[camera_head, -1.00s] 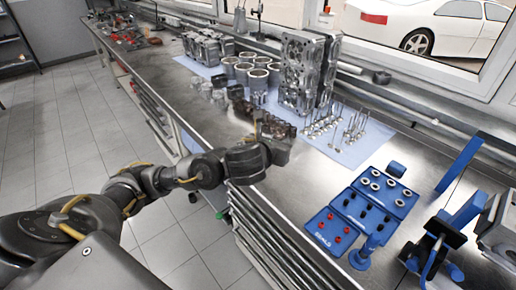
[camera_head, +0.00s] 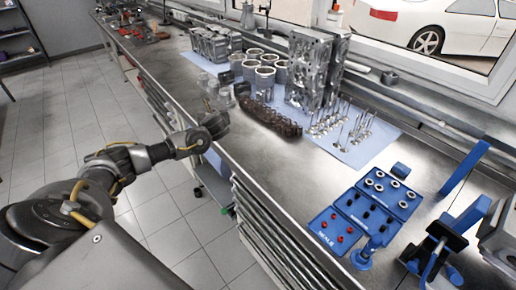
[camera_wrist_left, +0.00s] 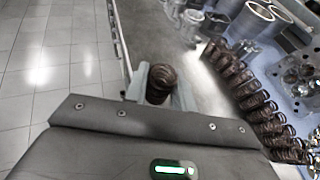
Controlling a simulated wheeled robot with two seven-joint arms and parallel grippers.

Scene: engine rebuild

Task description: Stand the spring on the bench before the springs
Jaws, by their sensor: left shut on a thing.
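My left gripper (camera_head: 220,119) is over the front edge of the bench (camera_head: 230,152), left of the row of springs. In the left wrist view its two fingers (camera_wrist_left: 158,92) are shut on a dark coiled spring (camera_wrist_left: 158,79), which sits between them. The other springs (camera_head: 270,118) stand in a dark brown row on the bench; they also show in the left wrist view (camera_wrist_left: 248,92), to the right of the gripper and apart from it. Whether the held spring touches the bench is not clear. My right gripper is not in view.
Metal cylinders (camera_head: 264,82) and a cylinder head (camera_head: 306,66) stand behind the springs. Several valves (camera_head: 352,130) stand on a blue mat (camera_head: 350,157) to the right. Blue trays (camera_head: 332,230) lie nearer. Bare bench lies in front of the springs.

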